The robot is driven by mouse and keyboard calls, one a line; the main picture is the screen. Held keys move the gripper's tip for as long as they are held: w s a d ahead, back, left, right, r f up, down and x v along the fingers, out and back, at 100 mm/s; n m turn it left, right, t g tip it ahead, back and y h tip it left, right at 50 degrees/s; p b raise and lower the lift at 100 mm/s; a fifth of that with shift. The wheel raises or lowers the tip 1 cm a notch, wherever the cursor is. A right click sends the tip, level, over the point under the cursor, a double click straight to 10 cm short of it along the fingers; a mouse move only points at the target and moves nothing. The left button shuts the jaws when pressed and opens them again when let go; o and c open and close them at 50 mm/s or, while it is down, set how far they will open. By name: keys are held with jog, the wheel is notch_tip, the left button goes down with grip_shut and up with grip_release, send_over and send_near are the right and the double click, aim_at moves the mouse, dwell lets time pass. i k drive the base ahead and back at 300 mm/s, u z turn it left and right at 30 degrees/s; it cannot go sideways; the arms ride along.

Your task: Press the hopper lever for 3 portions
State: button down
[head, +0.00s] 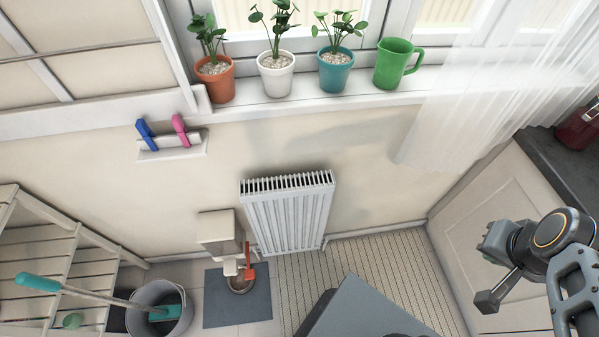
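The hopper (220,233) is a pale box low against the wall, left of the radiator. A small orange-red lever (249,262) shows at its front right side. A bowl (240,285) sits below the hopper's outlet on a dark grey mat (224,312); its contents are too small to make out. My gripper (490,272) is at the right side of the picture, in front of the white cabinet door and far from the hopper. Nothing shows held in it, but its fingers are too unclear to tell open from shut.
A white radiator (288,217) stands right of the hopper. A grey bucket (160,309) with a teal-handled brush (90,294) and a slatted shelf (45,258) are at left. Potted plants (276,72) and a green jug (394,65) line the sill.

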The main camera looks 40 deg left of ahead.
aim_at(250, 275)
jog(key=i, duration=0.9)
jog(key=u, duration=5.2)
jog(key=i, duration=0.5)
jog(key=z, duration=0.05)
